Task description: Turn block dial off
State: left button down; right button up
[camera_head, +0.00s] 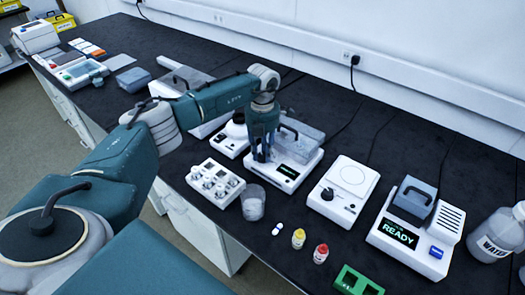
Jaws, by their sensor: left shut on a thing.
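A white block unit (303,171) with a clear lid and handle (297,138) stands near the middle of the bench in the head view. A small dark display with green characters (288,172) is on its front. My left gripper (262,157) points down at the front left of this unit, left of the display. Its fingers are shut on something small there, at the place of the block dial. The fingers hide the dial, so its setting cannot be seen. My right gripper is not in view.
A white unit with a round plate and black knob (343,190) stands to the right, then a unit reading READY (405,237). A white rack (215,183), a clear beaker (253,203), yellow-capped and red-capped bottles (320,253) and a green rack (356,281) are in front.

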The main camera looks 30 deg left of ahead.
aim_at(262, 155)
pick_arm(q)
jog(key=shift+n, duration=1.3)
jog(key=c, duration=1.4)
grip_release()
jog(key=shift+r, duration=0.1)
notch_tip(262, 155, up, 12)
